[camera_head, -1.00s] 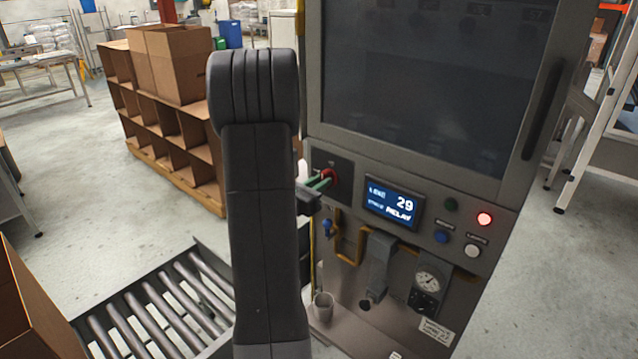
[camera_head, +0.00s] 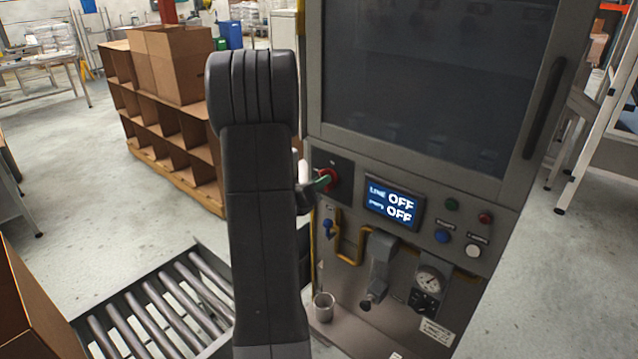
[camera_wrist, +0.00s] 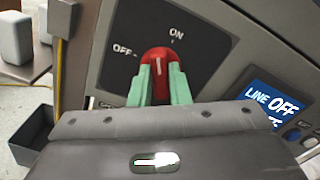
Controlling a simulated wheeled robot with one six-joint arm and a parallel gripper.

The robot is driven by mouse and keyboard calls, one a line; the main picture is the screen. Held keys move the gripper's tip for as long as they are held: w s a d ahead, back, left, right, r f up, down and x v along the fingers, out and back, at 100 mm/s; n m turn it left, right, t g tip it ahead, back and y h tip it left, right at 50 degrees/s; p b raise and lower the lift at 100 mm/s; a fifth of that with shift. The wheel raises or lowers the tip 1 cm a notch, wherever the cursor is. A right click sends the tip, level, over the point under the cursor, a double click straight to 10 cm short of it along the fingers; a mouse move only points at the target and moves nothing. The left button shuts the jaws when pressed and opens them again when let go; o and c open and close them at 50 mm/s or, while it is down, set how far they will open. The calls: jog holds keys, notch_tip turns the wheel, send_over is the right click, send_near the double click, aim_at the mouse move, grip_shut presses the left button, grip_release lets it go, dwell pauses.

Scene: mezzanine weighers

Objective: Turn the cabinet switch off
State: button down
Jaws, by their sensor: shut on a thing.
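The cabinet switch is a red rotary knob (camera_head: 332,178) on a dark plate on the cabinet front. In the wrist view the knob (camera_wrist: 160,56) shows a white line that points up and slightly left, between the OFF and ON marks. My gripper (camera_head: 322,182) has green fingertips, shut on the knob from both sides; they also show in the wrist view (camera_wrist: 158,86). The display (camera_head: 392,204) reads LINE OFF, with a second OFF below.
Right of the display are a dark green lamp (camera_head: 452,204), an unlit red lamp (camera_head: 485,218), a blue button (camera_head: 442,236) and a white button (camera_head: 473,250). Below are a yellow pipe, a gauge (camera_head: 429,281) and a metal cup (camera_head: 324,307). A roller conveyor (camera_head: 165,305) lies lower left.

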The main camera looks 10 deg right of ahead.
jog(key=n+p, duration=0.2)
jog(key=n, duration=0.4)
jog(key=n+p, duration=0.2)
jog(key=n, duration=0.4)
jog(key=shift+w+a+f, duration=0.1)
jog(key=shift+w+f, duration=0.05)
jog(key=shift+f, duration=0.05)
dwell(0.5)
jog(key=c, duration=1.4)
grip_release()
jog(key=shift+f, duration=0.1)
jog(key=shift+o, duration=0.2)
jog(key=b+v, duration=0.2)
jog(key=v, duration=1.2)
jog(key=shift+b, duration=0.3)
